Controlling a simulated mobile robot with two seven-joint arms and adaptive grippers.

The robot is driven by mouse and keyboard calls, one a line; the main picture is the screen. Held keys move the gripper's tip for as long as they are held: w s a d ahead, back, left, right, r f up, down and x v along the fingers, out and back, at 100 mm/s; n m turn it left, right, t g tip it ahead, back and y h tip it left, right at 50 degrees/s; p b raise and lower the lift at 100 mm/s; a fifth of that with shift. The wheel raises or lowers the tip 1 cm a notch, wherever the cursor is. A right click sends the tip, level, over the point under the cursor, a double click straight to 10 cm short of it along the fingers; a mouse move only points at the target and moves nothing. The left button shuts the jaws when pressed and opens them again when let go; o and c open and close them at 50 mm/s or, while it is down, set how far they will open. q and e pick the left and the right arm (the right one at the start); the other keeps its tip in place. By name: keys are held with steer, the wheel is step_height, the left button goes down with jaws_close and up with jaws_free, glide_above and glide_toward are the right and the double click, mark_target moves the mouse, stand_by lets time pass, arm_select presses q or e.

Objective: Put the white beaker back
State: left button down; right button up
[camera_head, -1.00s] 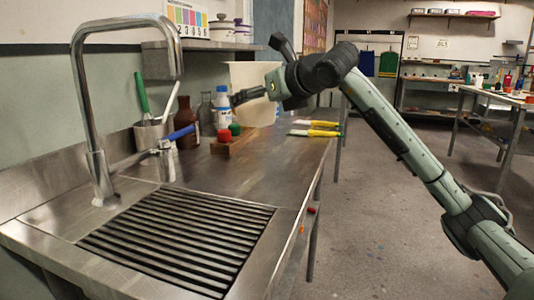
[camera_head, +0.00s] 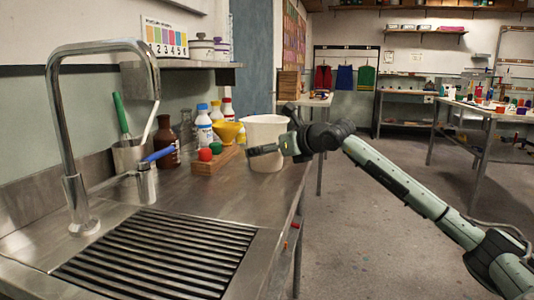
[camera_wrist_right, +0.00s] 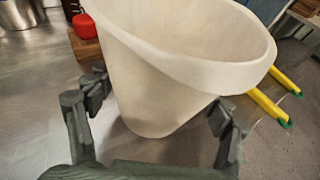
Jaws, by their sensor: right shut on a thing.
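The white beaker (camera_head: 265,130) is upright near the right edge of the steel bench, right of the wooden block. It also fills the middle of the right wrist view (camera_wrist_right: 170,60), slightly tapered with a wide rim. My right gripper (camera_head: 264,150) is shut on its lower part, one finger on each side (camera_wrist_right: 157,105). The beaker's base is at or just above the bench top; I cannot tell if it touches. My left gripper is not in view.
Left of the beaker are a wooden block (camera_head: 214,163) with red and green balls, a yellow funnel (camera_head: 228,131) and bottles (camera_head: 203,125). Yellow-handled tools (camera_wrist_right: 268,105) lie close on the beaker's right in the wrist view. The bench front by the grating (camera_head: 155,255) is clear.

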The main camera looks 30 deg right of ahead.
steer(key=shift+f, duration=0.5)
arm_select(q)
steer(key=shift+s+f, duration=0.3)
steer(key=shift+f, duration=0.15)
arm_select(e)
steer(key=shift+f, duration=0.15)
steer(key=o, duration=1.4)
steer(key=shift+o, duration=2)
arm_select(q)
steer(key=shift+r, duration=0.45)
